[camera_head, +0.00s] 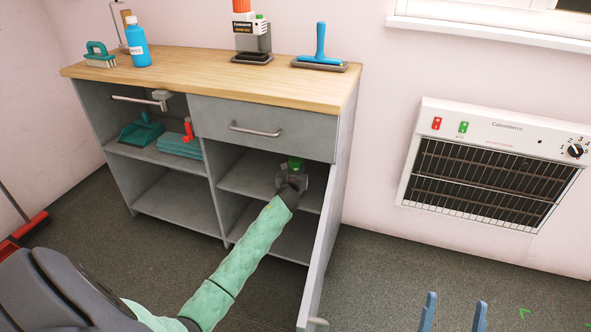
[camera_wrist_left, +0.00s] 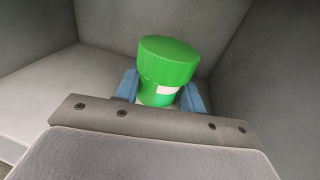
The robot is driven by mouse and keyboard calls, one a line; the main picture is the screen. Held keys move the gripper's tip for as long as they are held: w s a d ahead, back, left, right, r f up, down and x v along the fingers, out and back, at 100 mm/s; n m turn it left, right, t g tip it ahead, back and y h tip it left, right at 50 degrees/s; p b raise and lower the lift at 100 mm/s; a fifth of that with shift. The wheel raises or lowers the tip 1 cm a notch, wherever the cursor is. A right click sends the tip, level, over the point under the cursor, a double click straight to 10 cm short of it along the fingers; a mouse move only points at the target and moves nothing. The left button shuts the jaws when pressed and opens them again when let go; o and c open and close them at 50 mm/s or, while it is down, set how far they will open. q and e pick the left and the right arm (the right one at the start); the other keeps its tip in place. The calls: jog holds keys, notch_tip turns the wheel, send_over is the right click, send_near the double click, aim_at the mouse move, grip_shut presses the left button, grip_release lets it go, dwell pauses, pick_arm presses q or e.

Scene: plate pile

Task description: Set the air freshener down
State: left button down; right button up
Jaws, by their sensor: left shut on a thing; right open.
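The air freshener is a green cylinder with a wide green cap and a pale label. In the left wrist view the air freshener (camera_wrist_left: 168,62) stands between the blue fingers of my left gripper (camera_wrist_left: 163,92), which is shut on it. My right gripper (camera_head: 453,312) is open and empty at the bottom right, over the floor.
The cabinet door (camera_head: 325,235) stands open right of my left arm. A drawer (camera_head: 262,128) is above the compartment. A wall heater (camera_head: 490,165) hangs at right.

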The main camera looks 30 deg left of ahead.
pick_arm(q)
jog(key=shift+f, duration=0.1)
pick_arm(e)
jog(key=shift+s+r, duration=0.1)
jog(key=shift+r, duration=0.05)
pick_arm(q)
jog(key=c, duration=0.9)
grip_release()
pick_arm(e)
jog(key=shift+r, duration=0.1)
pick_arm(q)
jog(key=shift+o, duration=0.2)
jog(key=shift+s, duration=0.2)
jog(key=p+v, duration=0.1)
jog(key=v, duration=1)
jog(key=shift+s+d+p, duration=0.25)
jog(key=shift+s+p, duration=0.05)
jog(key=shift+p, duration=0.05)
pick_arm(e)
jog(key=w+a+f+g, duration=0.1)
jog(key=f+g, duration=0.2)
jog(key=f, duration=0.6)
jog(key=w+f+g+h, duration=0.1)
jog(key=w+f+g, duration=0.1)
jog(key=f, duration=0.6)
jog(key=shift+w+a+f+g, duration=0.15)
jog(key=shift+a+f+g, duration=0.2)
jog(key=shift+g, duration=0.35)
